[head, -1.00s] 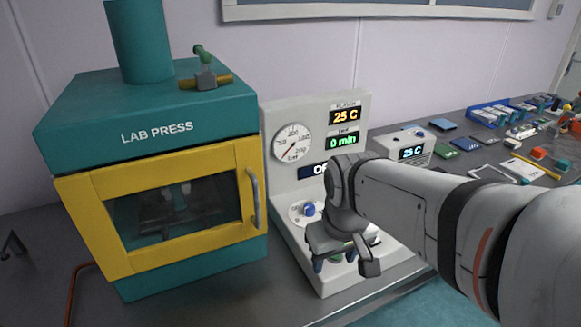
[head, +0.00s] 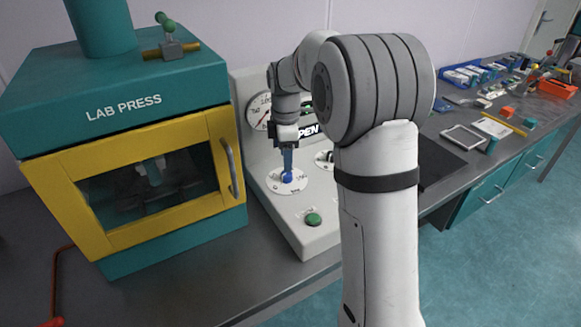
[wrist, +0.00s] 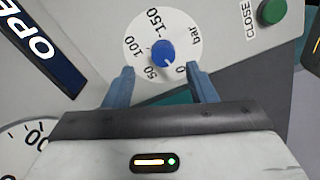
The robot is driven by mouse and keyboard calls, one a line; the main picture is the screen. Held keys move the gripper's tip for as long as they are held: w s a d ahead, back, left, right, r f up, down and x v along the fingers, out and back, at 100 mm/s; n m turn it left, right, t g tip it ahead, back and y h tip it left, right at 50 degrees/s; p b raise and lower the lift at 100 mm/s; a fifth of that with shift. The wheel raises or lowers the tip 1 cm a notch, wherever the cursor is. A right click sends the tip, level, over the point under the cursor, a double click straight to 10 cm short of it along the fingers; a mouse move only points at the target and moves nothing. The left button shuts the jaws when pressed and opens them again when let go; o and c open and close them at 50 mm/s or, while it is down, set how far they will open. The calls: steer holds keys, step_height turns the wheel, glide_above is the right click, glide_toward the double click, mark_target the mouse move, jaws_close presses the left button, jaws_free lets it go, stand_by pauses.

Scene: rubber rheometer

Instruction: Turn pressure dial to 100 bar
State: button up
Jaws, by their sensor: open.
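The pressure dial is a white disc with a blue knob (wrist: 163,53) in the middle; its scale reads 0, 50, 100, 150 and "bar". The knob's light pointer mark appears toward the 0 side of the scale in the wrist view. In the head view the knob (head: 288,176) is on the sloped console front. My gripper (wrist: 158,72) is open, with its blue fingers apart on either side just short of the knob. In the head view my gripper (head: 288,168) points down over the dial. The pressure gauge (head: 258,112) is partly hidden behind my arm.
A green button (head: 313,219) labelled CLOSE (wrist: 250,20) is near the dial. The lab press (head: 125,110) with its yellow door and handle (head: 228,168) stands close on the left.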

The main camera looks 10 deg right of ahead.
mark_target(287, 176)
step_height(287, 176, down, 5)
steer(key=shift+r, duration=0.1)
stand_by(0.3)
